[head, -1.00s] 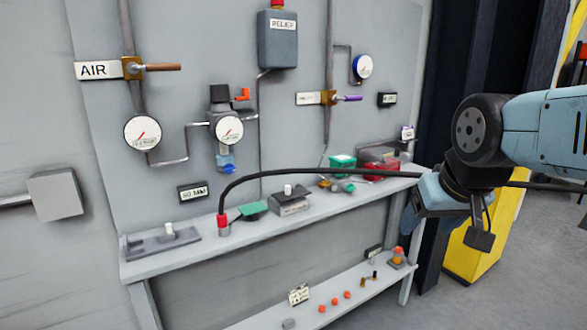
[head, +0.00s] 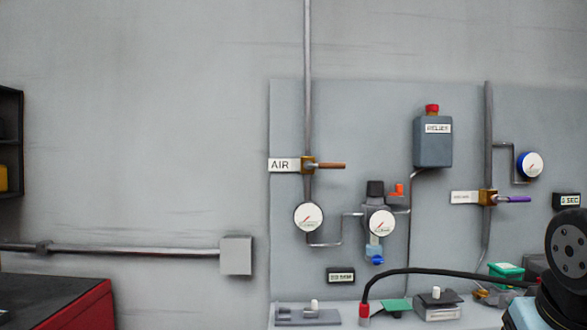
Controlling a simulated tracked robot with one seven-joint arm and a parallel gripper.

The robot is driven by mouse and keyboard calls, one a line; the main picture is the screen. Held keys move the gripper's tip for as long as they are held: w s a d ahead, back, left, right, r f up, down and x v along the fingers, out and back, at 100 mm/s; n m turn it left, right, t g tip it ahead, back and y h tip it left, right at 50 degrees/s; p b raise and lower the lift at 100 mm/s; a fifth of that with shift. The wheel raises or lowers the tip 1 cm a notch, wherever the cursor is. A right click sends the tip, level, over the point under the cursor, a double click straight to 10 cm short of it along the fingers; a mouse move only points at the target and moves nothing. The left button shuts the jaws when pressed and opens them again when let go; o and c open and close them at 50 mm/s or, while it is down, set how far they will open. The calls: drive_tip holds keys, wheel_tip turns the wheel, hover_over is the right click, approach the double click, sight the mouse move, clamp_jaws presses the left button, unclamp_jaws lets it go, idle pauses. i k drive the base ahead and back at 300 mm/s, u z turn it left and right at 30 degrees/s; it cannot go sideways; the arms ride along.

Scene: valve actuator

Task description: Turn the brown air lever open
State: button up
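The brown air lever (head: 331,166) sticks out horizontally to the right from a brass valve body (head: 308,166) on the vertical pipe. A white AIR label (head: 283,165) is just left of the valve. A round white gauge (head: 308,217) hangs below it on the same pipe. My gripper is not in the current head view; only part of my arm shows at the lower right corner, far from the lever. Nothing touches the lever.
A purple lever (head: 515,199) is on a second pipe at right. A grey relief box (head: 433,142) and a regulator (head: 376,205) stand between. A black hose (head: 440,271) arcs above the shelf (head: 270,318). A red cabinet (head: 85,310) is at lower left.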

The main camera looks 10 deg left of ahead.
sight(308, 165)
drive_tip(key=u, duration=0.7)
drive_tip(key=k, duration=1.15)
drive_tip(key=u, duration=0.25)
drive_tip(key=i, duration=1.85)
drive_tip(key=z, duration=0.55)
